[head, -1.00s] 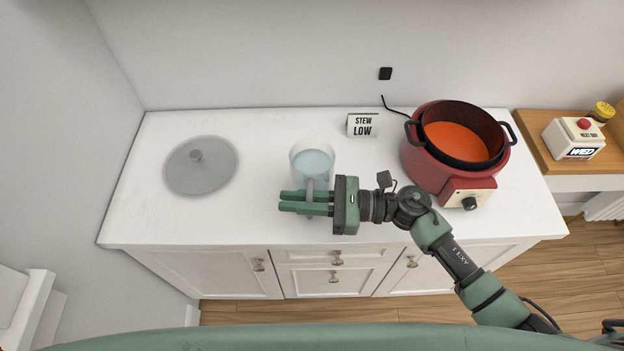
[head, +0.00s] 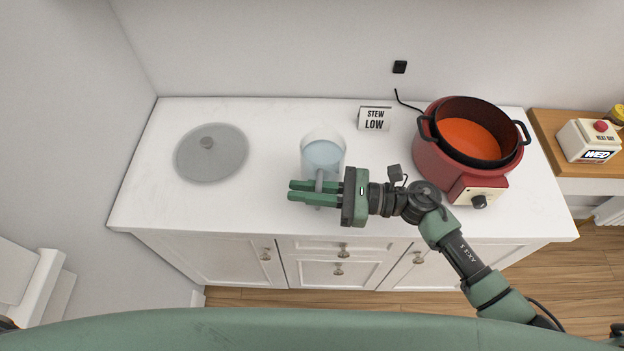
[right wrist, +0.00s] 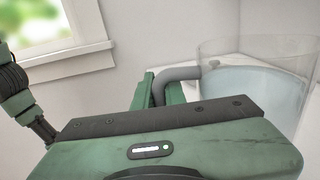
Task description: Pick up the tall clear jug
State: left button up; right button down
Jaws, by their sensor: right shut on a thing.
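The tall clear jug (head: 323,150) holds pale blue water and stands upright over the middle of the white counter. I cannot tell whether its base touches the counter. My right gripper (head: 305,190) is on the jug's near side, shut on its grey handle (head: 319,181). In the right wrist view the clear jug (right wrist: 262,90) is at the right, and its handle (right wrist: 185,73) runs in between the green fingers (right wrist: 163,88). The gripper body hides the jug's lower part there.
A red cooker (head: 436,166) with a dark pot of orange stew stands right of the jug. A "STEW LOW" sign (head: 375,119) is behind. A grey glass lid (head: 225,160) lies at the left. The counter (head: 265,200) is clear between lid and jug.

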jog(key=shift+r, duration=0.25)
